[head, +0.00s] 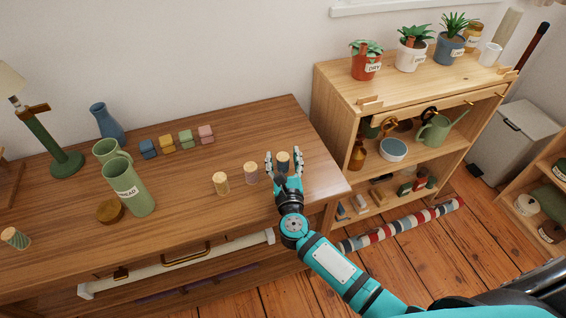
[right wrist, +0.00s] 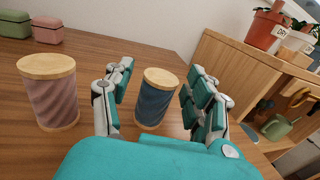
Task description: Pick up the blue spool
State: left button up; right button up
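The blue spool (head: 283,163) stands upright on the wooden dresser top near its right end. It also shows in the right wrist view (right wrist: 155,102), with dark blue thread and a pale wooden cap. My right gripper (head: 283,157) is open, with its fingers on either side of the spool. In the right wrist view, a gap shows between the spool and the fingers on both sides; contact is not visible. My left gripper is not in view.
A pink spool (head: 251,174) stands just left of my right gripper, with a yellow spool (head: 221,184) beyond it. Several small coloured boxes (head: 186,138) line the back. A plant shelf (head: 380,88) adjoins on the right.

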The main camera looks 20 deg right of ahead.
jog(key=c, duration=0.9)
jog(key=shift+r, duration=0.15)
